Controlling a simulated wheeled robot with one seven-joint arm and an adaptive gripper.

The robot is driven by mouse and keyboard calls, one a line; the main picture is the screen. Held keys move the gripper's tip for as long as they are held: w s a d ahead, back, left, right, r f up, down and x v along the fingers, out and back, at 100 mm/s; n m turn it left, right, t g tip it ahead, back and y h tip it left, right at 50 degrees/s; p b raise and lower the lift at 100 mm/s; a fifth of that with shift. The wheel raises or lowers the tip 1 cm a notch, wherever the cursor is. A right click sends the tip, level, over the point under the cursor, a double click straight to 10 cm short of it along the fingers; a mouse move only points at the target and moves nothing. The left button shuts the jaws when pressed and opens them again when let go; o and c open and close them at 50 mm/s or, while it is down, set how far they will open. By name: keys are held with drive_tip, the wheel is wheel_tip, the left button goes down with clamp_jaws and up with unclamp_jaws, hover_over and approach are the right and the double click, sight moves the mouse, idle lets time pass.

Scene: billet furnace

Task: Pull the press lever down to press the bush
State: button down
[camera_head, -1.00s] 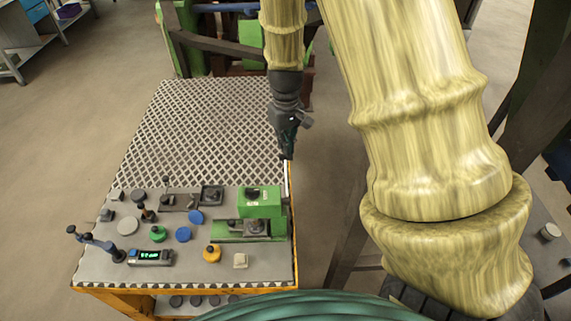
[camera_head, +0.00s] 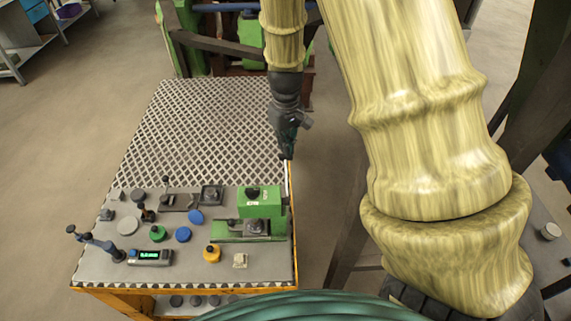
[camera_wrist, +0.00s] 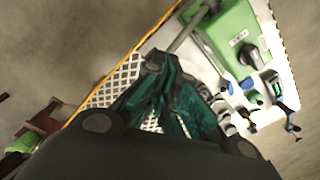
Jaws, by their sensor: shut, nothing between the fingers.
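The green press (camera_head: 260,205) stands at the right edge of the workbench, beside a grey block on its green base. In the wrist view the press (camera_wrist: 225,38) is at the upper right. A thin grey press lever (camera_wrist: 190,30) runs from the press toward my fingertips. In the head view the lever (camera_head: 288,177) shows as a thin upright rod. My gripper (camera_head: 287,155) is shut and empty, pointing down by the lever's far end. It also shows in the wrist view (camera_wrist: 154,62). I cannot tell whether it touches the lever. I cannot make out the bush.
The workbench (camera_head: 205,125) has a bare patterned rear half. Its front holds a digital readout (camera_head: 150,257), an orange knob (camera_head: 212,253), blue discs (camera_head: 183,234) and several small fixtures. Open floor lies left of the bench. Dark frame bars stand behind it.

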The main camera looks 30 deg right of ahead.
drive_tip(key=shift+f+b, duration=0.35)
drive_tip(key=shift+f, duration=0.85)
idle(0.3)
